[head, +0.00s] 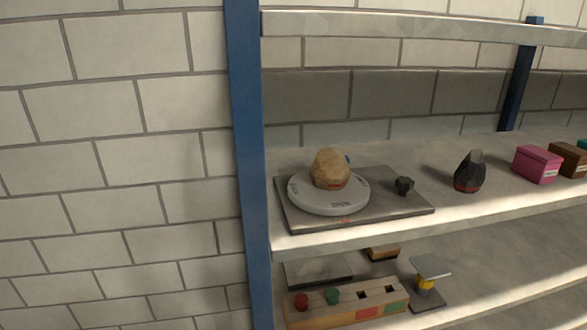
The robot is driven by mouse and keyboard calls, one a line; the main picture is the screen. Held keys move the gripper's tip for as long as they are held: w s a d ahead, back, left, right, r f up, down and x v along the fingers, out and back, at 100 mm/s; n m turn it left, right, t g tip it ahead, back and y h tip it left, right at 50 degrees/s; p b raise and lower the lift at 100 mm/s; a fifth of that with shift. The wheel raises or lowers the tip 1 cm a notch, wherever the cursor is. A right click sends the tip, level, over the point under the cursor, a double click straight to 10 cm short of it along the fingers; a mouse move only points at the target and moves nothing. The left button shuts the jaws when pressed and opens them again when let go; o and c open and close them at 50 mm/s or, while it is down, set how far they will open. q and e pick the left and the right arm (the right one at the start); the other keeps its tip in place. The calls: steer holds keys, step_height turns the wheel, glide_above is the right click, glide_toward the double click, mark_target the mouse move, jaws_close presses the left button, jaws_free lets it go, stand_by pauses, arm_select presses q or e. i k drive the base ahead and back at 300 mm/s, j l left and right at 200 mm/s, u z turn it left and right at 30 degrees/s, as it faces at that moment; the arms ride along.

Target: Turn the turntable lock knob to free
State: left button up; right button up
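The turntable (329,208) is a light grey disc on a dark flat base plate (385,214), on the middle shelf by the blue post. A tan faceted rock (330,169) with a small red mark sits on the disc. A small blue part shows behind the rock, mostly hidden. Neither of my grippers is in view.
A dark rock (469,172), a pink box (537,164) and a brown box (568,158) stand to the right on the same shelf. A blue post (249,160) rises left of the turntable. The lower shelf holds a wooden block with colored pegs (345,306) and a small stand (430,267).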

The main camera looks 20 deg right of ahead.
mark_target(405, 185)
steer(key=k+l+z, duration=0.1)
steer(key=z, duration=1.1)
steer(key=l, duration=0.1)
